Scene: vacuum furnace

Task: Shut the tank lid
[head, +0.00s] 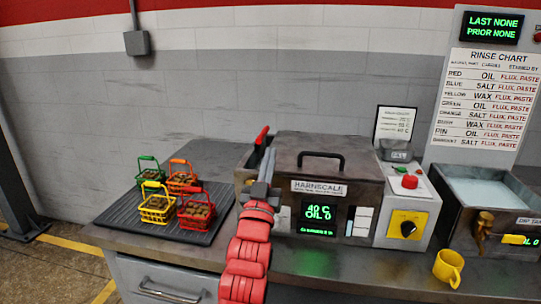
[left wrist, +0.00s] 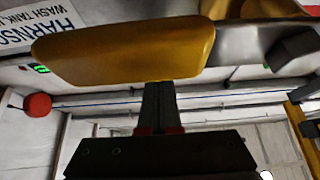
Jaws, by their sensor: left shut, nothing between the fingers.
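The wash tank (head: 366,195) stands at the middle of the bench, with a HARNSCALE label and a green display on its front. Its dark grey lid (head: 350,172) carries a black bar handle (head: 320,155). The lid appears to lie over the tank top; I cannot tell if it is fully seated. My left gripper (head: 270,160) is at the tank's left front, left of the lid handle, shut and empty. Its fingers (left wrist: 157,100) show shut in the left wrist view, below a large yellow-gold rounded part (left wrist: 130,52). My arm hides part of the tank front. My right gripper is out of view.
A red-ended handle (head: 262,137) stands at the tank's left. A black tray (head: 120,213) with several coloured baskets is further left. Right of the tank are a control box (head: 408,218) with a red button, an open dip tank (head: 480,190) and a yellow mug (head: 448,268).

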